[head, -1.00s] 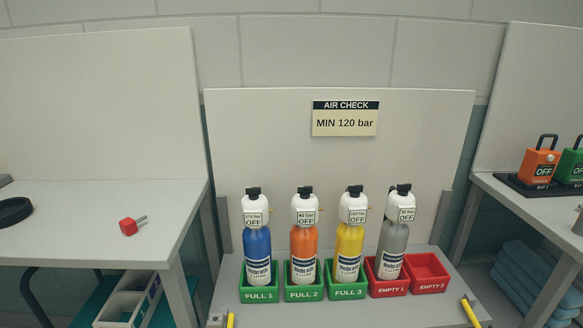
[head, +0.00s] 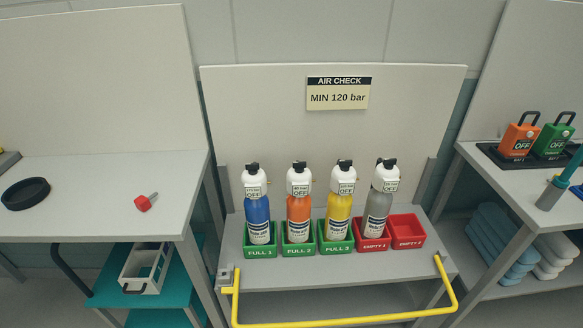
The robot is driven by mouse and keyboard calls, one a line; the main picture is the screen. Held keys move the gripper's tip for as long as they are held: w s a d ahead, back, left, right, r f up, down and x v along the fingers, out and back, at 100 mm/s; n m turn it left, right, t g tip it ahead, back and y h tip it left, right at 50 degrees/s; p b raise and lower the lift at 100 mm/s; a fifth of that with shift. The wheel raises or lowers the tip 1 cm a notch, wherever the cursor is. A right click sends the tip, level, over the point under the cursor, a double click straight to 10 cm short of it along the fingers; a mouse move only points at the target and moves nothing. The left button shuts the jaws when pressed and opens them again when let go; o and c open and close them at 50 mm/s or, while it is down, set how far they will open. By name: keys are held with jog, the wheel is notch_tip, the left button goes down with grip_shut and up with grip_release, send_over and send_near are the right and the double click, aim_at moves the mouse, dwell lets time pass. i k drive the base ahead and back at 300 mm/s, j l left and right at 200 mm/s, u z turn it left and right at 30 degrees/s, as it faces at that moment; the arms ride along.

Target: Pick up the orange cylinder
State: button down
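The orange cylinder (head: 299,217) stands upright in the green holder marked FULL 2 (head: 298,251) on the middle bench. It has a white head with a black top and a tag reading OFF; the pressure figure on the tag is too small to read surely. A blue cylinder (head: 257,219) stands to its left in FULL 1 and a yellow cylinder (head: 338,215) to its right in FULL 3. A grey cylinder (head: 377,212) stands slightly tilted in the red EMPTY 1 holder. My gripper is not in view.
The red EMPTY 2 holder (head: 407,231) is empty. A yellow rail (head: 340,321) runs along the bench front. The left table (head: 90,200) holds a red-headed part (head: 143,203) and a black ring (head: 26,193). Orange (head: 518,138) and green (head: 553,139) units stand on the right table.

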aim_at(299, 185)
jog(key=i+j, duration=0.65)
jog(key=i, duration=0.1)
